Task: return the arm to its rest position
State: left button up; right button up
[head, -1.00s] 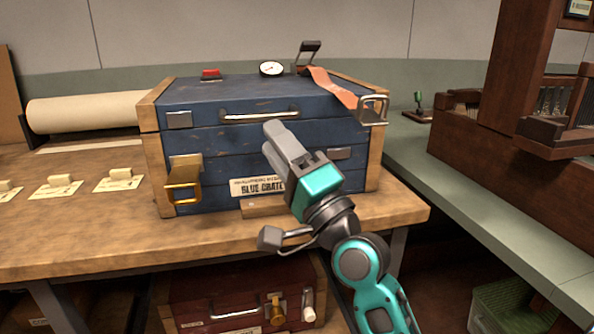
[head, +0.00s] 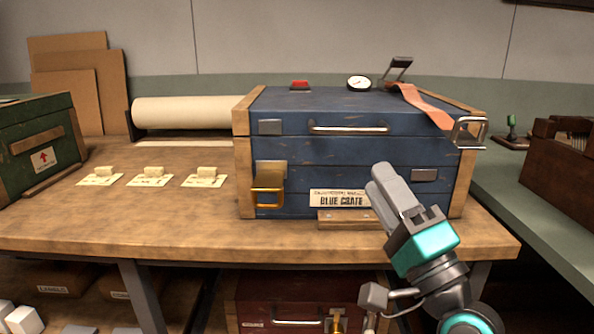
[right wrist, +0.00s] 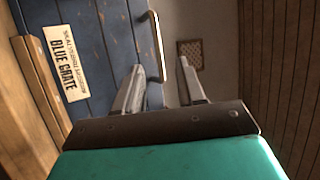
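My right gripper (head: 382,173) is in front of the right part of the blue crate (head: 330,155), with its arm coming up from the bottom right. In the right wrist view (right wrist: 160,70) its two grey fingers stand apart with nothing held between them. The crate's label and front handle (right wrist: 156,45) show beyond the fingers on the left. A gap to the crate front is hard to judge. My left gripper is not in view.
The blue crate stands on a wooden bench (head: 200,232). A dark red case (head: 280,300) sits underneath. A green crate (head: 38,140), paper tags and a paper roll (head: 190,111) lie left. A green-grey counter (head: 530,205) runs along the right.

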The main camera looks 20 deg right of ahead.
jog(key=s+a+f+n+g, duration=0.3)
jog(key=a+f+n+g, duration=0.15)
jog(key=f, duration=0.65)
jog(key=s+a+f+n+g, duration=0.2)
jog(key=a+f+n+g, duration=0.3)
jog(key=f, duration=0.7)
jog(key=s+a+f+n+g, duration=0.1)
jog(key=s+f+n+g, duration=0.4)
jog(key=f, duration=0.6)
pick_arm(q)
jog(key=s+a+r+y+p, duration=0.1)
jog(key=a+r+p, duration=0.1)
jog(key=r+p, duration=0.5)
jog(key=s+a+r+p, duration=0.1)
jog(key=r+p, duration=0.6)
jog(key=p, duration=0.8)
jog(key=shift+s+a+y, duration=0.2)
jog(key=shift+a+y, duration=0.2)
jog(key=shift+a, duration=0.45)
pick_arm(e)
jog(key=s+d+r+n+t+h, duration=0.1)
jog(key=d+r, duration=0.3)
jog(key=r, duration=0.9)
jog(key=shift+r+h, duration=0.3)
jog(key=shift+h, duration=0.1)
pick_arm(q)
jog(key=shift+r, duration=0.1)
pick_arm(e)
jog(key=shift+d, duration=0.1)
